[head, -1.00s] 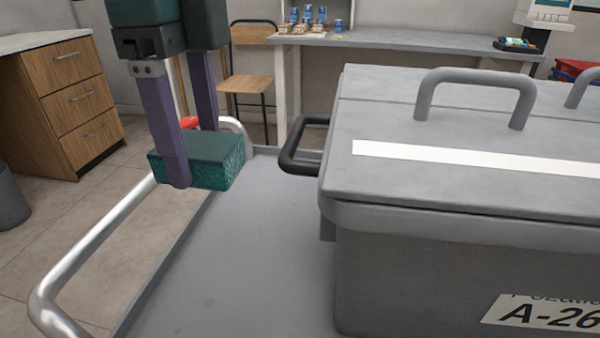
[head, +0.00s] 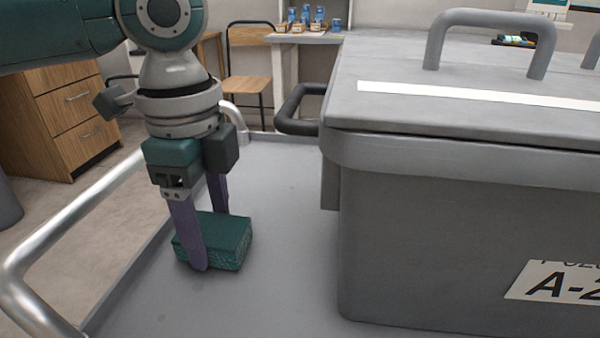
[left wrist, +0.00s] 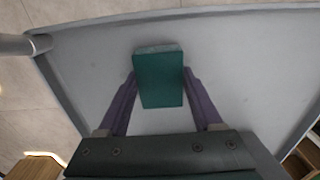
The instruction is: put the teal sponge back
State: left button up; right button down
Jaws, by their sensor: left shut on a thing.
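The teal sponge (head: 226,238) is a dark teal block at the left part of the grey cart top (head: 275,215), at or just above its surface; I cannot tell if it touches. My left gripper (head: 210,240) points down with its purple fingers on either side of the sponge, shut on it. In the left wrist view the sponge (left wrist: 160,80) sits between the two fingertips (left wrist: 160,84), over the grey cart top. My right gripper is not in view.
A large grey lidded box (head: 440,200) with a handle and label fills the right of the cart. A metal rail (head: 70,215) runs along the left edge. Bare cart surface lies between sponge and box. A wooden chair (head: 247,82) and drawers (head: 75,110) stand behind.

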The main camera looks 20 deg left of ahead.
aim_at(210, 229)
pick_arm(q)
jog(key=shift+f, duration=0.1)
jog(key=o, duration=1.3)
jog(key=shift+r+p, duration=2.2)
jog(key=shift+r, duration=3.95)
